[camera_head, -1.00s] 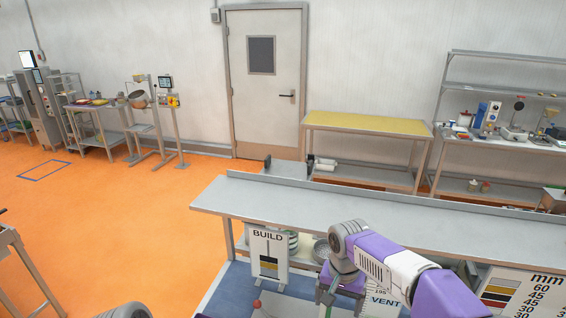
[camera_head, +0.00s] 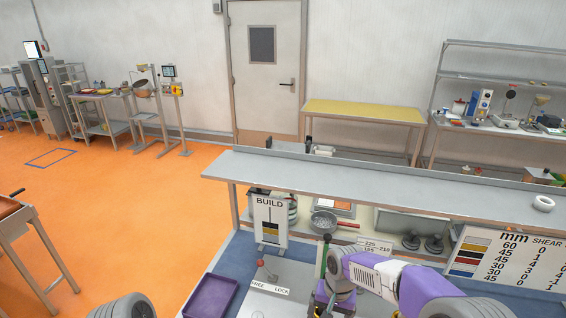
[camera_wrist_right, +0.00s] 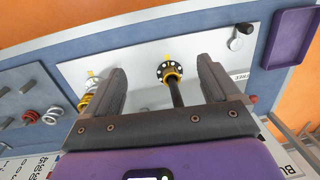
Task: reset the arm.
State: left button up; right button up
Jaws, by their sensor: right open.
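My right arm (camera_head: 385,279), purple and white, reaches in from the lower right in the head view, over the bench's lower work surface. In the wrist view my right gripper (camera_wrist_right: 165,85) is open, with two dark fingers spread apart and nothing held. Between and beyond the fingers is a black rod with a yellow and black collar (camera_wrist_right: 171,73) on a pale plate (camera_wrist_right: 140,58); I cannot tell how far away it is. For my left arm, only a grey rounded part (camera_head: 125,306) shows at the bottom; the left gripper is out of view.
A lever with a red knob (camera_head: 261,263) stands by a FREE/LOCK label. A purple tray (camera_head: 209,297) lies left of it. A grey shelf (camera_head: 380,184) spans above the work surface. Coil springs (camera_wrist_right: 85,102) sit left in the wrist view. A white ring (camera_head: 543,203) lies on the shelf.

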jog(key=s+a+f+y, duration=0.1)
jog(key=s+f, duration=0.4)
jog(key=f, duration=0.4)
jog(key=s+a+f+y, duration=0.1)
jog(key=s+f+y, duration=0.1)
jog(key=s+f, duration=1.4)
jog(key=s, duration=0.1)
pick_arm(q)
notch_tip(320, 180, down, 19)
jog(key=b, duration=1.9)
jog(key=shift+s, duration=0.25)
pick_arm(e)
notch_tip(320, 180, down, 19)
jog(key=w, duration=0.1)
jog(key=shift+a+n+t, duration=0.15)
jog(key=shift+n+t, duration=0.15)
jog(key=shift+t, duration=0.1)
pick_arm(q)
jog(key=shift+r, duration=0.1)
pick_arm(e)
jog(key=shift+r, duration=0.15)
